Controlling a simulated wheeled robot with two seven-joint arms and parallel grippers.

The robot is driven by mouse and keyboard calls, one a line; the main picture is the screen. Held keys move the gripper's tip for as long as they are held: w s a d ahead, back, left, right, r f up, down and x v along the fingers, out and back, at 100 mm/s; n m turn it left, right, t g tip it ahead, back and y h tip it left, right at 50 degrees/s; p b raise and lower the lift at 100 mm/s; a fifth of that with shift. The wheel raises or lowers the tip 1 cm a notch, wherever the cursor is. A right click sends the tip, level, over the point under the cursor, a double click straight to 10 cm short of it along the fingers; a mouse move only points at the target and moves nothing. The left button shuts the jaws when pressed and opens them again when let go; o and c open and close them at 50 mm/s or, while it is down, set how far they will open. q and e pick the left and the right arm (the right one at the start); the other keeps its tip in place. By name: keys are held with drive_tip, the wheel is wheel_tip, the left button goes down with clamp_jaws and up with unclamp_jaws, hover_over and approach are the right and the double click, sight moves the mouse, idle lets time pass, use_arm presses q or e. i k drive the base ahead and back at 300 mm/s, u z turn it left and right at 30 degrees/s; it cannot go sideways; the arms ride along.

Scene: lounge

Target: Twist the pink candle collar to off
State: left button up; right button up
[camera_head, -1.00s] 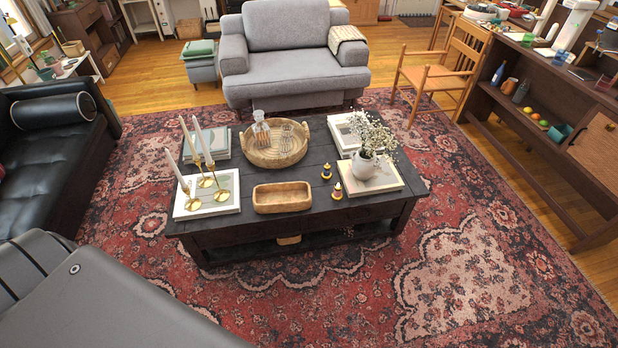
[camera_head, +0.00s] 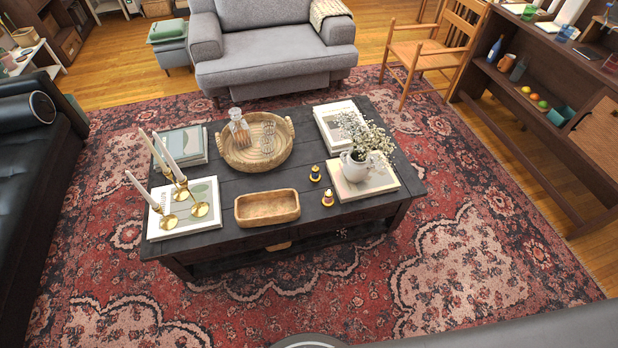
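Two small candle-like pieces with yellow and dark bands stand on the dark coffee table (camera_head: 290,226). One (camera_head: 315,174) is farther back; the other (camera_head: 328,197) is nearer. They are too small to tell whether either has a pink collar. Several pale, slightly pinkish taper candles (camera_head: 168,148) stand in brass holders (camera_head: 199,209) on a book at the table's left end. No pink collar or its setting can be made out. Neither of my grippers is in view.
The table also holds a wooden tray (camera_head: 267,219), a round basket (camera_head: 228,158) with glassware and a flower vase (camera_head: 357,168) on a book. A grey sofa (camera_head: 272,75) stands behind. Patterned rug (camera_head: 470,265) lies open in front and right.

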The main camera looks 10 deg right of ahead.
sight(326, 202)
drive_tip(key=z, duration=0.25)
drive_tip(key=i, duration=0.65)
drive_tip(key=z, duration=1)
drive_tip(key=i, duration=0.25)
drive_tip(key=z, duration=0.3)
